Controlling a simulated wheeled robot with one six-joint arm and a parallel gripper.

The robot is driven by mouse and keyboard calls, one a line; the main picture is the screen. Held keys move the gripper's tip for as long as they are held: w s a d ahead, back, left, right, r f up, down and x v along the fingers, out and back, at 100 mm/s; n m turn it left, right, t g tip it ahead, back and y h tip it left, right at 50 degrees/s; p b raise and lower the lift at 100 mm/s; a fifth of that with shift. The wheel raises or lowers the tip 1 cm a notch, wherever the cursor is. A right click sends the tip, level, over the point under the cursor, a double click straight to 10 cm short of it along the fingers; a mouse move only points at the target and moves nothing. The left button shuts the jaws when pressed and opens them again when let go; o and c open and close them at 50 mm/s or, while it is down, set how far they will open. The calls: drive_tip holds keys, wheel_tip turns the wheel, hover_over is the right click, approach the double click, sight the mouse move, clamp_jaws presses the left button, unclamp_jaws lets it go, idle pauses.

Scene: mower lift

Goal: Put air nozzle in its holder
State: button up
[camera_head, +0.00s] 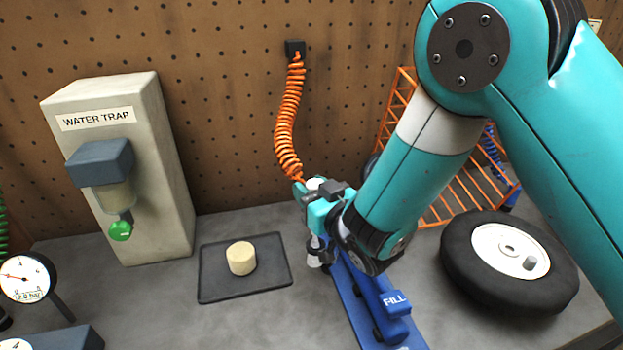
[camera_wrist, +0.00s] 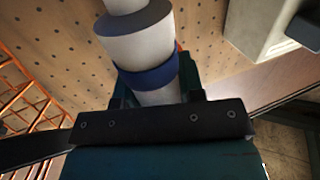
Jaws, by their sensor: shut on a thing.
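My gripper (camera_head: 318,208) is shut on the air nozzle above the bench. In the wrist view the nozzle (camera_wrist: 137,48) is a pale cylinder with a grey collar and a blue band, standing up between the fingers (camera_wrist: 155,96). In the head view it is mostly hidden by my gripper. An orange coiled hose (camera_head: 289,112) runs from a black wall fitting to the gripper. A blue stand labelled FILL (camera_head: 395,301) is just below and right of my gripper, partly hidden by it. I cannot tell whether the nozzle touches it.
A water trap (camera_head: 150,150) with a green knob (camera_head: 120,231) stands at left. A dark mat (camera_head: 215,291) holds a beige cylinder (camera_head: 241,258). A wheel (camera_head: 470,262) lies at right before an orange rack (camera_head: 447,207). A gauge (camera_head: 26,278) is at far left.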

drive_tip(key=shift+f+b, duration=2.6)
drive_tip(key=shift+f, duration=0.15)
drive_tip(key=shift+f+b, duration=0.55)
drive_tip(key=shift+b, duration=0.15)
drive_tip(key=o, duration=0.7)
drive_tip(key=shift+d, duration=0.1)
drive_tip(key=shift+s, duration=0.1)
drive_tip(key=shift+s+f+b, duration=0.1)
drive_tip(key=shift+f+b, duration=0.05)
drive_tip(key=shift+b, duration=0.25)
drive_tip(key=b+v, duration=0.3)
drive_tip(key=shift+b, duration=0.35)
drive_tip(key=b+v, duration=0.7)
drive_tip(key=b, duration=0.2)
drive_tip(key=shift+s+d+b, duration=0.25)
drive_tip(key=shift+s+b, duration=0.05)
drive_tip(key=shift+b, duration=0.05)
